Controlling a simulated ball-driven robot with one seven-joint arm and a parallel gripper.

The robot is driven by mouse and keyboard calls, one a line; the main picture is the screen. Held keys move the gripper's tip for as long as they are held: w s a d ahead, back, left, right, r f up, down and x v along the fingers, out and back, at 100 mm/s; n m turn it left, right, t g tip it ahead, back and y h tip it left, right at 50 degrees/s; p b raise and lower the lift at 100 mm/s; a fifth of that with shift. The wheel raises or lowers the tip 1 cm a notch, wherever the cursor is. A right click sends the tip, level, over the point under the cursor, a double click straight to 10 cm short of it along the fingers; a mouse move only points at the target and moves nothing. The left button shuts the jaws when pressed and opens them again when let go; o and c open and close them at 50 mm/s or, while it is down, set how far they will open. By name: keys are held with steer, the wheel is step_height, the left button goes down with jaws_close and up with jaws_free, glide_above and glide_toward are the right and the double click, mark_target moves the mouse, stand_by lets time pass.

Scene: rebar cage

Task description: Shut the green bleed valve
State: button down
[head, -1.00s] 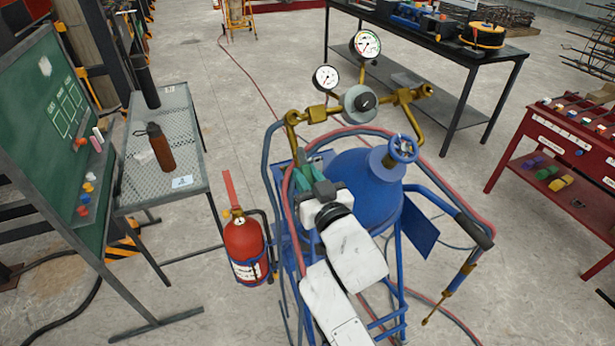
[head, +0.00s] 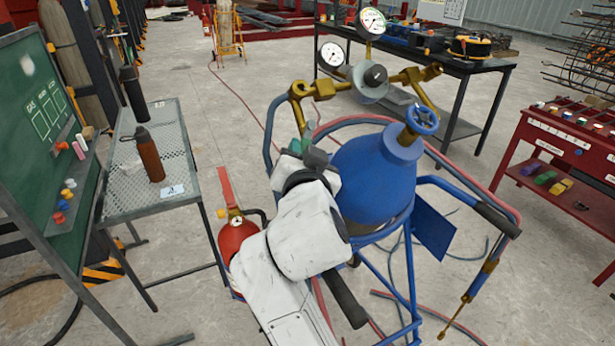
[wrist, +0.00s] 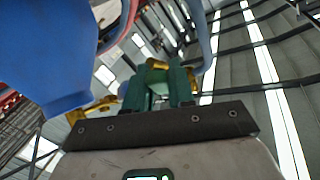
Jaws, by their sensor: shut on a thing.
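My gripper (head: 306,148) is at the left side of the blue cylinder, at the lower end of a brass pipe (head: 298,112). In the wrist view its two green fingers (wrist: 156,80) stand close on both sides of a small pale green part with brass at its top. I take this part for the green bleed valve (wrist: 158,88), and the fingers are shut on it. Its handle is mostly hidden by the fingers, so I cannot tell its angle. The blue cylinder (head: 375,180) stands upright in its cart, with a blue handwheel (head: 423,120) on top.
Two gauges (head: 372,22) and a grey regulator (head: 370,82) rise behind the cylinder. A red extinguisher (head: 236,240) hangs left of the cart. A mesh table (head: 180,115) with a brown bottle (head: 149,155) stands left. A torch (head: 480,280) hangs right. A red bench (head: 545,135) stands far right.

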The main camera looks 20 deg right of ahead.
steer(key=shift+w+a+r+m+g+h+b, duration=0.6)
steer(key=shift+m+g, duration=0.65)
steer(key=shift+m, duration=0.8)
steer(key=shift+w+a+r+m+g+h+b, duration=0.15)
steer(key=shift+w+r+m+g+h+b, duration=0.45)
steer(key=shift+m+g, duration=1.1)
steer(key=shift+w+a+r+m+g+h+b, duration=0.3)
steer(key=shift+m+g+b, duration=0.55)
steer(key=shift+m, duration=1.6)
steer(key=shift+s+a+r, duration=0.1)
steer(key=shift+s, duration=0.05)
steer(key=c, duration=1)
jaws_free()
steer(key=shift+c, duration=0.2)
steer(key=v, duration=1)
steer(key=shift+s+a+r, duration=0.2)
steer(key=shift+s, duration=0.05)
